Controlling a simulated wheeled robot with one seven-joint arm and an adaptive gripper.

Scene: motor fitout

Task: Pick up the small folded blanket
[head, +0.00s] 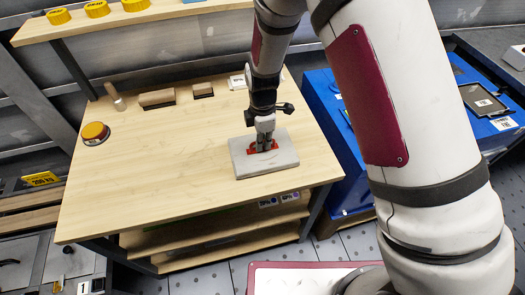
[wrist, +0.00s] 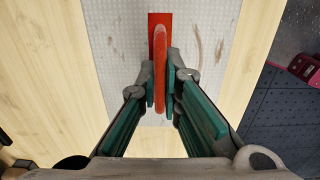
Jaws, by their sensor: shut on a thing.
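My gripper (head: 265,148) points down over the wooden table. It is shut on an upright red handle (wrist: 160,25), which sits between the two fingertips (wrist: 162,85) in the wrist view. The red part (head: 249,147) also shows in the head view, around the fingertips. A flat, light grey slab (head: 285,164) lies beneath it; its face (wrist: 205,30) is finely textured with brownish marks. I cannot tell whether the handle is fixed to the slab. The slab seems to rest on the table. Nothing in view clearly looks like a folded blanket.
The wooden table (head: 160,190) is mostly bare left of the slab. A yellow-topped round object (head: 95,132), a wooden-handled tool (head: 115,97) and brown blocks (head: 157,98) stand toward its back. Yellow-lidded tins (head: 97,9) sit on the shelf above. A blue cabinet (head: 342,165) stands at right.

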